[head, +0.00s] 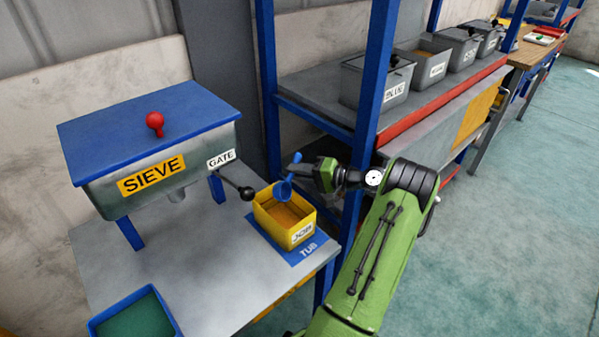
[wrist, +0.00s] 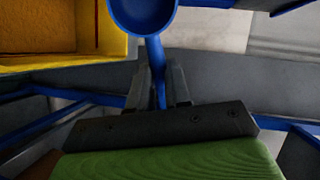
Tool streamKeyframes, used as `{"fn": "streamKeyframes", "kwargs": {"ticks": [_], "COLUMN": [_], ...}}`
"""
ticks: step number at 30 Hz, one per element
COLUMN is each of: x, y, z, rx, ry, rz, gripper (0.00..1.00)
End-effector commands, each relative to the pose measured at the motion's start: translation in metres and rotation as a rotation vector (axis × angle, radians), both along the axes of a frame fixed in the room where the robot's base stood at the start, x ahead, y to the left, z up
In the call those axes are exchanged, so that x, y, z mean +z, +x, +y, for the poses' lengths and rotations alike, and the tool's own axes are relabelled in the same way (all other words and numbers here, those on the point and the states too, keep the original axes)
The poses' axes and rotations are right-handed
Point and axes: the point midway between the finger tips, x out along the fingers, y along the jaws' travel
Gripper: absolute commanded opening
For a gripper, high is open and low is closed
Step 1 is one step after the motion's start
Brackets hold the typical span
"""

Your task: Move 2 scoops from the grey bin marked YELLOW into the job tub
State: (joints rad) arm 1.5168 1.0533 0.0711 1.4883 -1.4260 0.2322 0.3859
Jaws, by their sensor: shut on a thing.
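A yellow job tub (head: 266,222) stands on a blue mat marked TUB on the grey bench, with brownish material inside. Its yellow wall also shows at upper left in the wrist view (wrist: 60,64). My gripper (head: 300,182) is shut on the handle of a blue scoop (head: 284,190), at the tub's back right edge. In the wrist view the scoop (wrist: 143,12) points away from the jaws; its bowl is partly cut off and its contents cannot be made out. Several grey bins stand on the shelf; one with brownish contents (head: 424,66) has a label too small to read.
A sieve (head: 150,150) with a blue lid, red knob and GATE lever (head: 236,184) stands left of the tub. A blue tray with green inside (head: 134,318) is at the bench front. A blue shelf post (head: 374,90) rises behind my arm. Floor at right is clear.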

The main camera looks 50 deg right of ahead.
Motion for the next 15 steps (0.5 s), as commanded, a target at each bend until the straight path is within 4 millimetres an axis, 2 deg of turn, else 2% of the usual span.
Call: {"fn": "streamKeyframes", "kwargs": {"ticks": [5, 15], "x": [0.013, 0.031], "y": [0.001, 0.004], "z": [0.001, 0.003], "rx": [-0.017, -0.121], "ry": [-0.027, -0.156], "rz": [0.097, 0.593], "gripper": [0.0, 0.0]}}
